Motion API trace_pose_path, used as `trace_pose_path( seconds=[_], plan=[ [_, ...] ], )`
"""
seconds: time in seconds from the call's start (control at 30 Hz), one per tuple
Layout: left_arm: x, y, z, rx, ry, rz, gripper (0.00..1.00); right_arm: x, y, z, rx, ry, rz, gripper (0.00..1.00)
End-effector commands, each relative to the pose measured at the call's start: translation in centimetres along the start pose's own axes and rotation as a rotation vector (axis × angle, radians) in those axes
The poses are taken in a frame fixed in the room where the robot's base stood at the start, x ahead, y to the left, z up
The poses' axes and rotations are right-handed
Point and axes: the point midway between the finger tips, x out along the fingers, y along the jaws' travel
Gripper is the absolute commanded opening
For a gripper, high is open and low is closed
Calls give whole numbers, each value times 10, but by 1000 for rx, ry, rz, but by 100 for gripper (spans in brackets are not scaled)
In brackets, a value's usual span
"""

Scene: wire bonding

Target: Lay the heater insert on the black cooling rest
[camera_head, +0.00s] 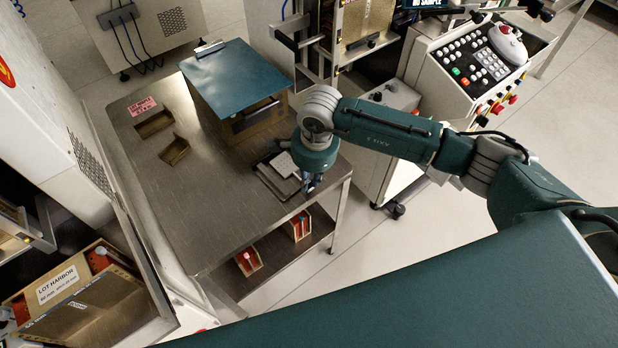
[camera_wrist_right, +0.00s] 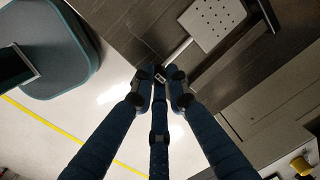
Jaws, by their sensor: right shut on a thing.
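The heater insert, a pale perforated plate with a thin handle, shows in the right wrist view (camera_wrist_right: 212,22) and in the head view (camera_head: 284,166). My right gripper (camera_head: 311,184) is at the near right edge of the steel table. In the right wrist view its fingertips (camera_wrist_right: 161,77) are closed together on the end of the insert's handle. The black cooling rest (camera_head: 268,187) shows as a dark frame around and under the plate. I cannot tell whether the plate touches it or hangs just above. My left gripper is in neither view.
A wooden box with a blue-green lid (camera_head: 232,78) stands behind the rest on the steel table (camera_head: 200,215). Two small brown trays (camera_head: 154,123) lie at the table's left. Wooden holders (camera_head: 248,261) sit on the shelf below. A control console (camera_head: 470,60) stands at the right.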

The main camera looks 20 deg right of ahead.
Motion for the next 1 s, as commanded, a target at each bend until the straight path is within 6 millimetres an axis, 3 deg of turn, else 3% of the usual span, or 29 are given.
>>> trace_pose_path(
  seconds=[0.17, 0.2, 0.3, 0.67, 0.77, 1.0],
  plan=[
    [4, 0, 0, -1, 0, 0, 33, 3, 0, 0, 0, 0, -1, 0],
    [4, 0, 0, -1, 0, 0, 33, 3, 0, 0, 0, 0, -1, 16],
    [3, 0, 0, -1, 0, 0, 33, 2, 0, 0, 0, 0, -1, 36],
    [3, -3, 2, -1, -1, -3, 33, -1, 0, 0, 0, -1, -1, 36],
    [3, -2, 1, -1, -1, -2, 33, -13, -1, 0, 1, -1, -2, 36],
    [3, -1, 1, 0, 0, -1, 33, -63, -2, 0, -1, 0, -6, 36]
  ],
)
